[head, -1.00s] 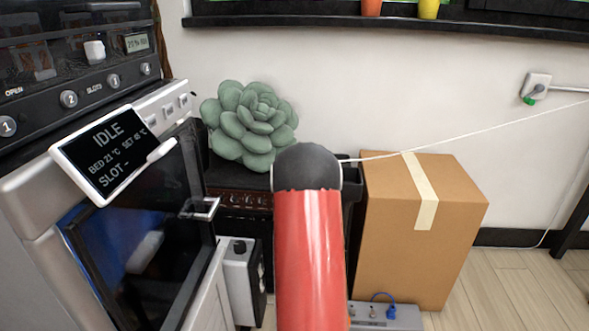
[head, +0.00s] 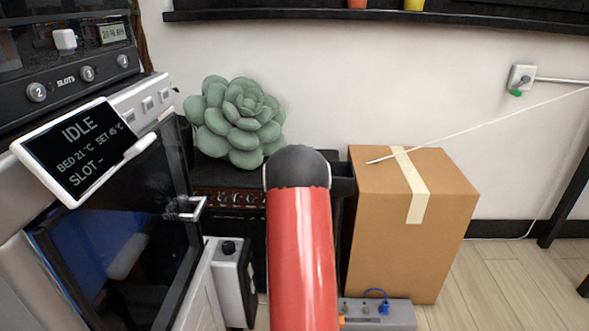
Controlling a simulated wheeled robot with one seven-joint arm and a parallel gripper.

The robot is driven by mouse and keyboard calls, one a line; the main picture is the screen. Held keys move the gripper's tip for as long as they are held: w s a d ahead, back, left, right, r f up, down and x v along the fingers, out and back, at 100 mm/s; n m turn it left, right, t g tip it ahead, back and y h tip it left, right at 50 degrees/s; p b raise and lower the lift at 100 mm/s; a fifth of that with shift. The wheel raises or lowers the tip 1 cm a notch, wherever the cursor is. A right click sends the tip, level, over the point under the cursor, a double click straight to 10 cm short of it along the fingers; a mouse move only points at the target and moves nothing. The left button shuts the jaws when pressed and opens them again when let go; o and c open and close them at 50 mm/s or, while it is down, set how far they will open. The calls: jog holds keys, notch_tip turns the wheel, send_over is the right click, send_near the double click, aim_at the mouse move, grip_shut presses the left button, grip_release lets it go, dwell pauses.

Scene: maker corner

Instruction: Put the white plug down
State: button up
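No white plug can be made out clearly. A thin white cable (head: 470,131) runs from the right edge down to the left. Its pale tip (head: 372,161) shows against the top of the cardboard box (head: 412,225); I cannot tell whether it rests there or hangs above, nor whether the tip is the plug. My red arm with its dark rounded joint fills the bottom middle. My gripper does not show, so its hold cannot be seen.
A grey power strip (head: 399,314) with a blue plug (head: 383,308) lies before the box. A green succulent (head: 238,122) stands on a black cabinet (head: 230,200). A machine with an IDLE screen (head: 82,150) stands left. A wall socket (head: 522,77) is at right. Wooden floor is clear at right.

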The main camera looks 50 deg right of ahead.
jog(key=shift+f, duration=0.4)
